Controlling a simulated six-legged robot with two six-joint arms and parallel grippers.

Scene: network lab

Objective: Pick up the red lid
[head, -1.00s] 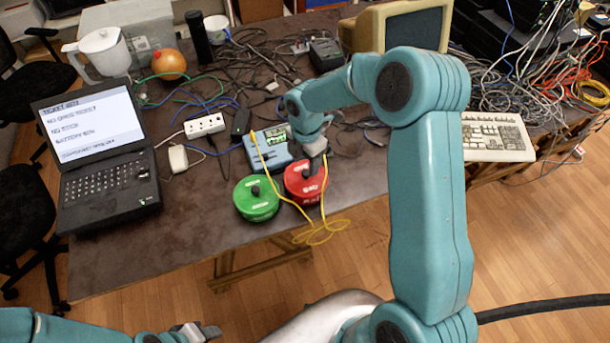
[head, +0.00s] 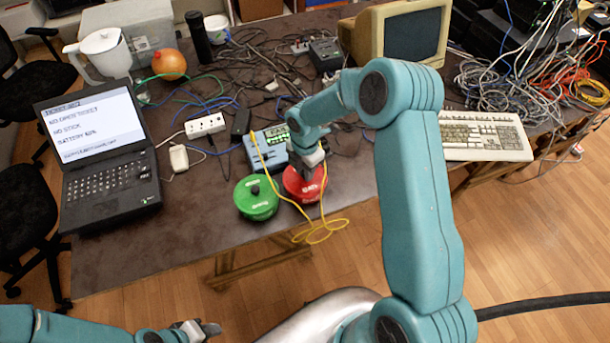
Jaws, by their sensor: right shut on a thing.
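The red lid (head: 299,192) is round with a white label and lies near the front edge of the table, to the right of the round green lid (head: 254,206). My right gripper (head: 307,173) comes down from above onto the red lid's middle and is shut on it; the fingertips and the lid's knob are mostly hidden. I cannot tell whether the lid is clear of what is under it. My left gripper (head: 210,329) is low at the bottom of the view, away from the table; its jaw opening is unclear.
A yellow cable (head: 283,196) loops past the red lid and hangs over the table's front edge. A blue meter (head: 262,152) stands just behind the lids. A laptop (head: 105,150) is at the left, a keyboard (head: 486,135) at the right. Tangled cables cover the back.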

